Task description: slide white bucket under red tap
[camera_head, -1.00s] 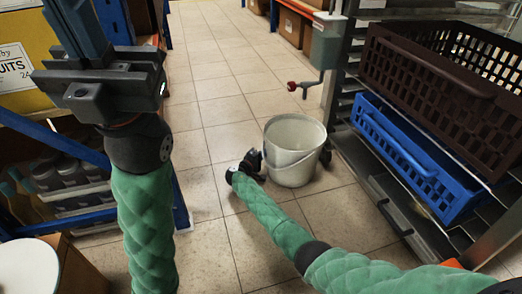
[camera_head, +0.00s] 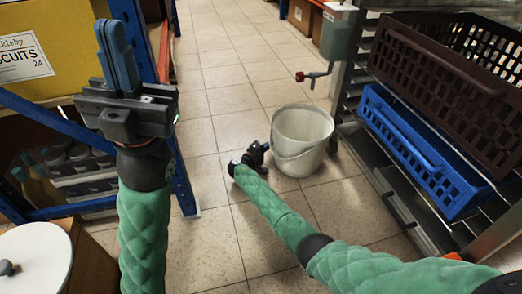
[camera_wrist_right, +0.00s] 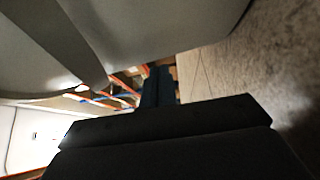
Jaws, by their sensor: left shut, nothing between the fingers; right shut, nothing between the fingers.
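The white bucket (camera_head: 298,162) stands upright on the tiled floor, its handle hanging down the front. The red tap (camera_head: 306,76) sticks out from a grey-green tank behind and slightly right of the bucket, and the bucket stands in front of it. My right gripper (camera_head: 263,147) is low at the bucket's left side, shut; I cannot tell if it touches the wall. In the right wrist view, the bucket's pale wall (camera_wrist_right: 150,25) fills the top, close beside the shut fingers (camera_wrist_right: 158,84). My left gripper (camera_head: 112,28) is raised at the left, shut and empty, far from the bucket.
A metal rack on the right holds a dark brown crate (camera_head: 440,78) above a blue crate (camera_head: 425,165). A blue-framed shelf with bottles and a yellow box (camera_head: 40,55) stands at the left. The tiled aisle (camera_head: 222,75) is clear.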

